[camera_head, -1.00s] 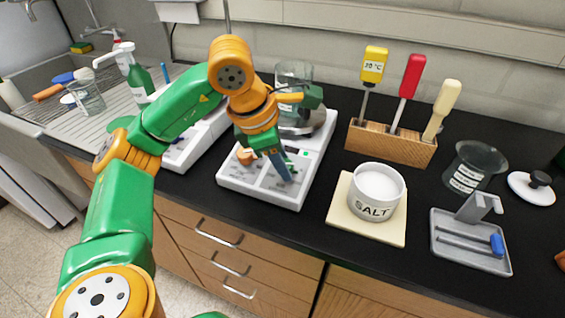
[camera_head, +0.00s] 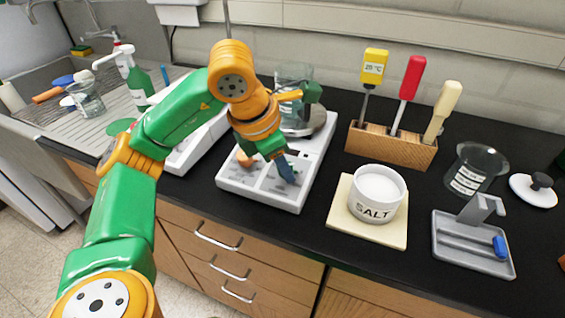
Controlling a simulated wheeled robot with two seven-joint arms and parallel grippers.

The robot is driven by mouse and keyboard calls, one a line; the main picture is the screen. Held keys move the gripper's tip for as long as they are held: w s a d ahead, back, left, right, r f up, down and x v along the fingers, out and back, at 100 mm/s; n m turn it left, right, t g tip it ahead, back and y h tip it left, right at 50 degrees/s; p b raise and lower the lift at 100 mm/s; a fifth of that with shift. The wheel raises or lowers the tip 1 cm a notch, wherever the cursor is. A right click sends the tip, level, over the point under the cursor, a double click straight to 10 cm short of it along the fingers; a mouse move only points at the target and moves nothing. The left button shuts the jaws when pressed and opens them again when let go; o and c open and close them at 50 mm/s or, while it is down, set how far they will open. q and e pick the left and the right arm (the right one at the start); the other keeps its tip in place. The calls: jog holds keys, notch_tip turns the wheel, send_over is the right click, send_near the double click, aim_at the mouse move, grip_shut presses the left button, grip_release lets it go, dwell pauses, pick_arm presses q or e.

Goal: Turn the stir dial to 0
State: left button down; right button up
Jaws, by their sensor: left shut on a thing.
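The white stirrer hot plate (camera_head: 262,199) stands on the black bench with a glass beaker (camera_head: 293,86) on its round top plate. An orange-brown dial (camera_head: 244,158) shows at the left of its front panel. My left gripper (camera_head: 287,174) points down at the right part of that panel. Its blue fingers are shut on what appears to be the stir dial, which they hide. The dial's pointer and setting cannot be read. My right gripper is out of view.
A salt crock (camera_head: 377,192) on a pale board is right of the hot plate. Behind it, a wooden rack (camera_head: 391,146) holds a thermometer and two handled tools. A grey tray (camera_head: 474,250) is farther right. Another white device (camera_head: 196,143) stands left, partly behind my arm.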

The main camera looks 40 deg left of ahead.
pick_arm(q)
jog(key=c, duration=0.5)
grip_release()
jog(key=shift+c, duration=0.2)
jog(key=shift+r, duration=0.1)
jog(key=p+v, duration=0.2)
jog(key=v, duration=0.5)
